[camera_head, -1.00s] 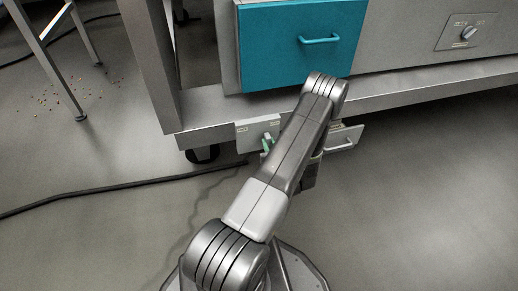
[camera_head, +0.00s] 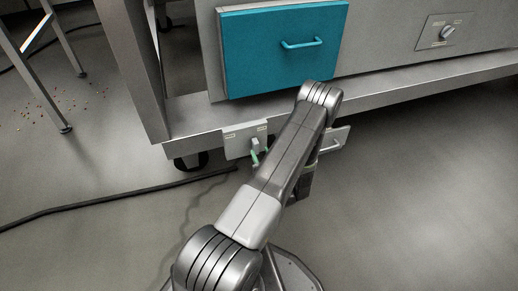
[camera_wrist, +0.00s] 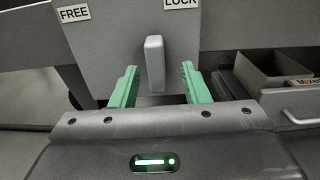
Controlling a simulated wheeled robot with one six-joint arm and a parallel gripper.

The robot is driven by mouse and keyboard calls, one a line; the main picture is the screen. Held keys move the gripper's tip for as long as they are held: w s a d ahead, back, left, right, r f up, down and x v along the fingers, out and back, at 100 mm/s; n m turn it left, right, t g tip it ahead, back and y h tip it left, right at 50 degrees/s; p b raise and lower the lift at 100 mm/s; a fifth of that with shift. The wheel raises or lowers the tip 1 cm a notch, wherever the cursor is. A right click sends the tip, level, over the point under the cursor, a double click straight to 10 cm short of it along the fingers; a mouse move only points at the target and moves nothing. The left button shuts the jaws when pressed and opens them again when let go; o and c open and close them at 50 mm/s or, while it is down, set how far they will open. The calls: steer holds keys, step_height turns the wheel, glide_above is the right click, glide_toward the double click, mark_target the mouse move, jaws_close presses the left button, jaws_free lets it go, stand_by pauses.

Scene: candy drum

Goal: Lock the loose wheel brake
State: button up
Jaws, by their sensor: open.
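The brake plate (camera_head: 236,141) hangs from the lower edge of the metal cabinet, above a dark wheel (camera_head: 190,161). In the wrist view the plate (camera_wrist: 120,48) carries a FREE label (camera_wrist: 73,13) at left and a LOCK label (camera_wrist: 181,3) at right, cut by the top edge. A grey brake lever (camera_wrist: 154,62) points roughly straight down between them, nearer LOCK in the picture. My gripper (camera_wrist: 159,72) is open, one green finger on each side of the lever with visible gaps. In the head view my arm hides most of my gripper.
A teal drawer (camera_head: 265,60) with a handle and a panel with a knob (camera_head: 447,33) are on the cabinet. An open bin (camera_wrist: 265,72) and a handle (camera_wrist: 300,104) lie right of the plate. A black cable (camera_head: 110,197) crosses the floor at left. The floor at right is clear.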

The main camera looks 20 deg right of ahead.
mark_target(256, 149)
steer(key=s+p, duration=0.2)
steer(key=s, duration=0.8)
steer(key=shift+s+d, duration=0.2)
steer(key=shift+s, duration=0.15)
steer(key=shift+w, duration=0.1)
steer(key=w+b, duration=0.1)
steer(key=w, duration=0.3)
steer(key=w+a+b, duration=0.1)
steer(key=w, duration=0.4)
steer(key=w+b, duration=0.1)
steer(key=w, duration=0.3)
steer(key=shift+w+a+r, duration=0.1)
steer(key=shift+w+a, duration=0.05)
steer(key=shift+w, duration=0.2)
steer(key=shift+a, duration=0.6)
